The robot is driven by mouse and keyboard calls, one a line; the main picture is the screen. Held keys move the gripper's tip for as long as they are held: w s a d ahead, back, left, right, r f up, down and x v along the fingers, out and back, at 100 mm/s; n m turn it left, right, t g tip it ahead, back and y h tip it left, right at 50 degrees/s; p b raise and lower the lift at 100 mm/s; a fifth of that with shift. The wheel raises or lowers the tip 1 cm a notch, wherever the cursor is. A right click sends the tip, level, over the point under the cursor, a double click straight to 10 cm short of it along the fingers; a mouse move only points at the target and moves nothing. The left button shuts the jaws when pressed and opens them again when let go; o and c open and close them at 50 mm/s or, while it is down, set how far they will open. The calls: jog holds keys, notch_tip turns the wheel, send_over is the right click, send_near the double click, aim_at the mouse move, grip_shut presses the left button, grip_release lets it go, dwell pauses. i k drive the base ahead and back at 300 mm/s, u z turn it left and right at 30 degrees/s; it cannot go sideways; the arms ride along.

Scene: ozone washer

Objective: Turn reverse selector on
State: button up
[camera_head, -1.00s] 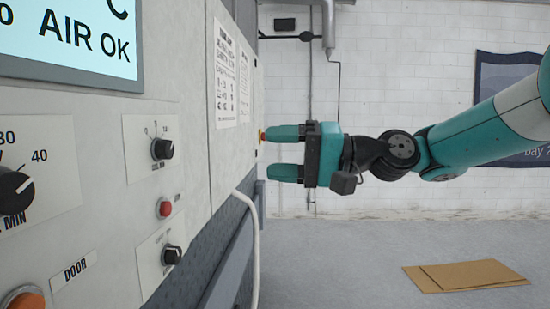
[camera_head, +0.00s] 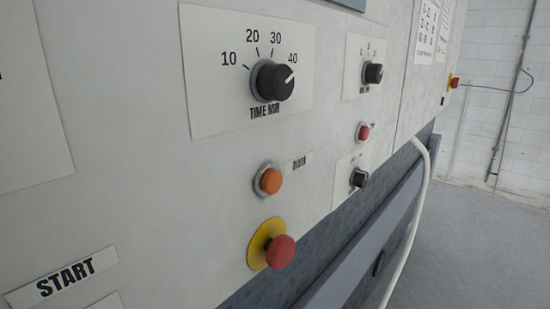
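The washer's light grey control panel (camera_head: 215,180) fills the left and middle of the view. Two small black selector knobs sit on white plates towards its right: an upper knob (camera_head: 373,73) and a lower knob (camera_head: 359,178). Their labels are too small to read, so I cannot tell which is the reverse selector or its setting. A small red button (camera_head: 363,132) sits between them. My gripper is not in the present view.
A large time knob (camera_head: 275,82) points near 40. Below are an orange door button (camera_head: 270,181) and a red mushroom button (camera_head: 281,251) on yellow. A white hose (camera_head: 418,200) and a grey rail (camera_head: 370,240) run below the panel. Open floor (camera_head: 480,250) lies right.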

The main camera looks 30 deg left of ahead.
aim_at(359, 178)
jog(key=u, duration=0.2)
jog(key=k, duration=0.6)
jog(key=z, duration=0.85)
jog(key=i, duration=1.3)
jog(key=u, duration=0.9)
